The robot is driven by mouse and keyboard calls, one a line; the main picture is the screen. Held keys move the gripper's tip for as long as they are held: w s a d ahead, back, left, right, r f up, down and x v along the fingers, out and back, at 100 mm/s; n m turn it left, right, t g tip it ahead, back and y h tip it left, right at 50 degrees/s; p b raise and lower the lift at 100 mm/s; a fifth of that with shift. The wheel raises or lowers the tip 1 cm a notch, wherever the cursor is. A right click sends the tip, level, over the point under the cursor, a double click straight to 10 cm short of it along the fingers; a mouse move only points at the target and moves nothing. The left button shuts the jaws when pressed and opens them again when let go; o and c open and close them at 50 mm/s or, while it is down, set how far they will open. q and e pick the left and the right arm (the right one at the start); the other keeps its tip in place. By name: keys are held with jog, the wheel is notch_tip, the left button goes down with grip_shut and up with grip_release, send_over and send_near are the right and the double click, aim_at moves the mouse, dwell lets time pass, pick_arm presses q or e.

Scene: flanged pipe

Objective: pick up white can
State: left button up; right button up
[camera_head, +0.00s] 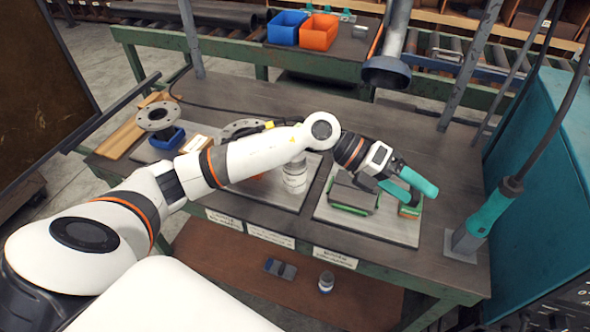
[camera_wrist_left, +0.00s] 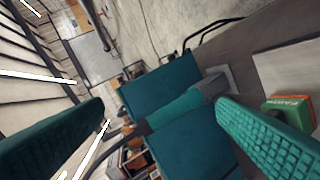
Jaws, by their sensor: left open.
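A white can (camera_head: 294,177) stands upright on a grey tray on the workbench, just below my left forearm in the head view. The arm partly covers its top. My left gripper (camera_head: 411,190) reaches past the can to the right, over the right-hand tray. Its teal fingers are apart with nothing between them. In the left wrist view the two fingers of the left gripper (camera_wrist_left: 160,130) are spread wide, and I do not see the can there. My right gripper is in neither view.
The right-hand tray (camera_head: 376,228) holds a dark block (camera_head: 352,194) and a small green and orange box (camera_head: 410,208). A teal-handled tool (camera_head: 487,214) stands at the bench's right end. Another small can (camera_head: 326,282) is on the lower shelf. A flange (camera_head: 157,116) stands at left.

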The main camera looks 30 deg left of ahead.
pick_arm(q)
jog(key=w+a+f+m+g+y, duration=0.1)
jog(key=a+f+y, duration=0.1)
jog(key=a+y, duration=0.3)
jog(key=w+a+f+y, duration=0.2)
jog(key=a, duration=0.5)
jog(key=n+g+y, duration=0.1)
jog(key=y, duration=0.6)
send_near(295, 165)
jog(key=shift+w+a+f, duration=0.35)
jog(key=shift+w+f, duration=0.1)
jog(key=shift+w, duration=0.15)
jog(key=shift+w+a+f, duration=0.4)
jog(key=shift+w+f, duration=0.1)
jog(key=shift+w, duration=0.1)
notch_tip(295, 165, down, 6)
jog(key=shift+a+r+p, duration=0.1)
jog(key=shift+a+p, duration=0.05)
jog(key=shift+p, duration=1)
jog(key=shift+n, duration=0.3)
notch_tip(295, 165, down, 5)
jog(key=shift+r+p, duration=0.1)
jog(key=shift+p, duration=1.15)
jog(key=shift+f, duration=0.6)
jog(key=shift+w+r, duration=0.1)
jog(key=c, duration=1.3)
